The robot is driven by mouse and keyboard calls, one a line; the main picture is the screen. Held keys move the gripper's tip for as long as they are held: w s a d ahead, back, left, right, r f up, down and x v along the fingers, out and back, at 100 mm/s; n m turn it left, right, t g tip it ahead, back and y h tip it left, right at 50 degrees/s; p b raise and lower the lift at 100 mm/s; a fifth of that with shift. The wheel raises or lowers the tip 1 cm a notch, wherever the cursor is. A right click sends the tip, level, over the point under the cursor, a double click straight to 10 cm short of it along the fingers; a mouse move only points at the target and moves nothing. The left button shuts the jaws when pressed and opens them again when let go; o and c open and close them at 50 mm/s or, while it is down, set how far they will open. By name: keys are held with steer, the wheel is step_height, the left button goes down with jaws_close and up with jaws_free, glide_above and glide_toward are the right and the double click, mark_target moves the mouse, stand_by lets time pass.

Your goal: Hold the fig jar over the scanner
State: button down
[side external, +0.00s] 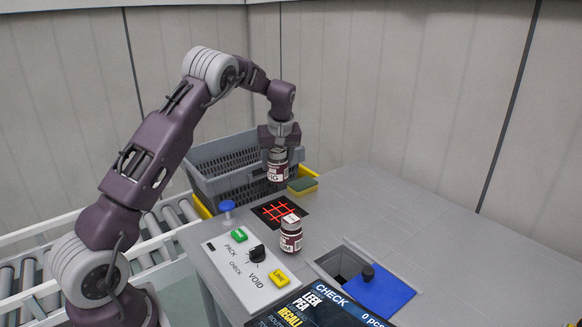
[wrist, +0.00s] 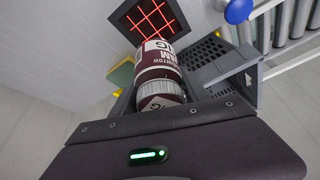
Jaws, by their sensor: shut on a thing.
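The fig jar (side external: 278,172) has a dark red body and a white label ending in "IG". My gripper (side external: 280,148) is shut on its lid end and holds it upright in the air. It also shows in the wrist view (wrist: 158,58), its lid close to the gripper body. The scanner (side external: 268,214) is a black square with a glowing red grid, set in the grey counter below the jar. In the wrist view the scanner (wrist: 138,28) lies beyond the jar's base, a little to the left. I cannot tell whether the jar is directly above it.
A second dark red jar (side external: 291,238), label ending in "UM", stands just in front of the scanner. A button panel (side external: 232,262), an opening (side external: 343,262) and a screen (side external: 318,308) are nearer. The counter's right is clear.

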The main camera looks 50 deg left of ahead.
step_height(320, 180, down, 8)
steer(key=shift+r, duration=0.1)
steer(key=shift+r, duration=0.1)
stand_by(0.3)
steer(key=shift+r, duration=2.25)
